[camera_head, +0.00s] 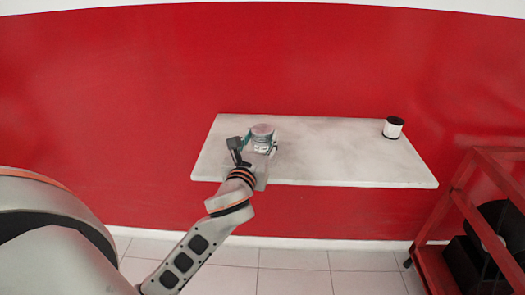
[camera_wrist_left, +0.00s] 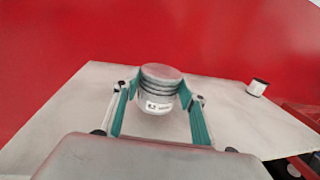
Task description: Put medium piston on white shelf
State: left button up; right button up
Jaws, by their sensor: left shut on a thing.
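The medium piston (camera_head: 262,136) is a grey metal cylinder with ring grooves. It is at the white shelf (camera_head: 330,160), over its left part. In the left wrist view the piston (camera_wrist_left: 160,88) is upright between the teal fingers, with a small white label on its side. My left gripper (camera_head: 261,142) is shut on it. I cannot tell whether the piston's base touches the white shelf (camera_wrist_left: 60,120). My right gripper is not in view.
A white and black cylinder (camera_head: 393,128) stands at the shelf's right end. The middle of the shelf is clear. A red wall (camera_head: 330,60) is behind. A red metal frame (camera_head: 460,205) with black parts stands at the lower right.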

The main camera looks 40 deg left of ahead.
aim_at(260, 151)
pick_arm(q)
notch_tip(260, 151, down, 3)
jog(key=shift+f+b, duration=0.2)
jog(key=shift+b, duration=0.25)
jog(key=shift+f, duration=0.1)
jog(key=o, duration=1.1)
jog(key=shift+o, duration=1.2)
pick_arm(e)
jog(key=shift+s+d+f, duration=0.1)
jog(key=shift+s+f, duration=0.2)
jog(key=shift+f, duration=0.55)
